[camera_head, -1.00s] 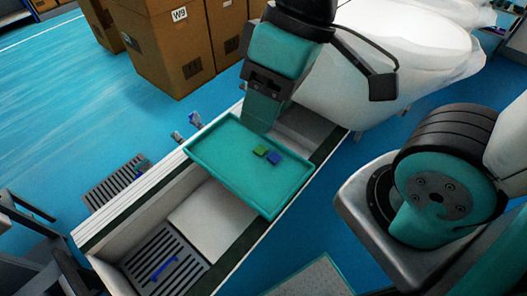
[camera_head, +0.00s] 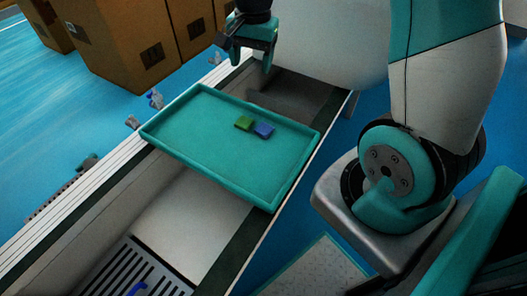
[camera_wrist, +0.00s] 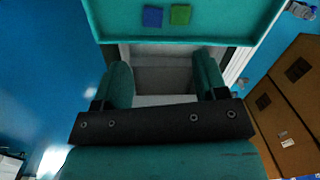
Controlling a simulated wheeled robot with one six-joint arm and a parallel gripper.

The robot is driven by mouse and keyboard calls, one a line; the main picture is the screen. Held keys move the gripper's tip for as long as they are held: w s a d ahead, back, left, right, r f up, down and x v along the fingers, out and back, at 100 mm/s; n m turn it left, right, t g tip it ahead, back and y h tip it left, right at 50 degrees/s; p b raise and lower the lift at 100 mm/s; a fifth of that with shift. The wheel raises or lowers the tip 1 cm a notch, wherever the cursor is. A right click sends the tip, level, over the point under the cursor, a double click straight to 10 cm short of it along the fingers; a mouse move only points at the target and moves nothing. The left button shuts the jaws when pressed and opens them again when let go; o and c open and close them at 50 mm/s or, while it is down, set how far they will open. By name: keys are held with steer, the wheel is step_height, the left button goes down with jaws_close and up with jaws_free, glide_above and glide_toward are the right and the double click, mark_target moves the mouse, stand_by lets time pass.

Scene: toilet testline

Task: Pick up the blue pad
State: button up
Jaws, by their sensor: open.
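The blue pad (camera_head: 264,130) is a small flat square on the teal tray (camera_head: 185,150), towards its far right part. A green pad (camera_head: 243,123) lies just left of it. In the wrist view the blue pad (camera_wrist: 153,16) and green pad (camera_wrist: 181,14) show at the top, inside the tray (camera_wrist: 225,28). My gripper (camera_head: 253,55) is open and empty, beyond the tray's far edge and apart from the pads. In the wrist view its two fingers (camera_wrist: 163,82) stand wide apart, with pale line structure between them.
The tray rests across a long white-sided line (camera_head: 190,225). A dark slatted grate (camera_head: 125,270) with a blue item lies at the front left. Cardboard boxes (camera_head: 125,45) stand behind on the blue floor. A large white body is behind my gripper.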

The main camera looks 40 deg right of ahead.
steer(key=w+d+f+m+b, duration=0.2)
steer(key=d+f+m+b, duration=0.25)
steer(key=f, duration=0.55)
steer(key=b, duration=0.2)
glide_above(264, 129)
steer(key=shift+n+h, duration=0.4)
steer(key=shift+n, duration=0.05)
step_height(264, 129, down, 11)
steer(key=shift+w+d+r, duration=0.1)
steer(key=shift+d+r, duration=0.05)
steer(key=shift+r, duration=0.05)
step_height(264, 129, down, 6)
steer(key=shift+r+b, duration=0.15)
steer(key=shift+b, duration=0.9)
steer(key=c, duration=0.7)
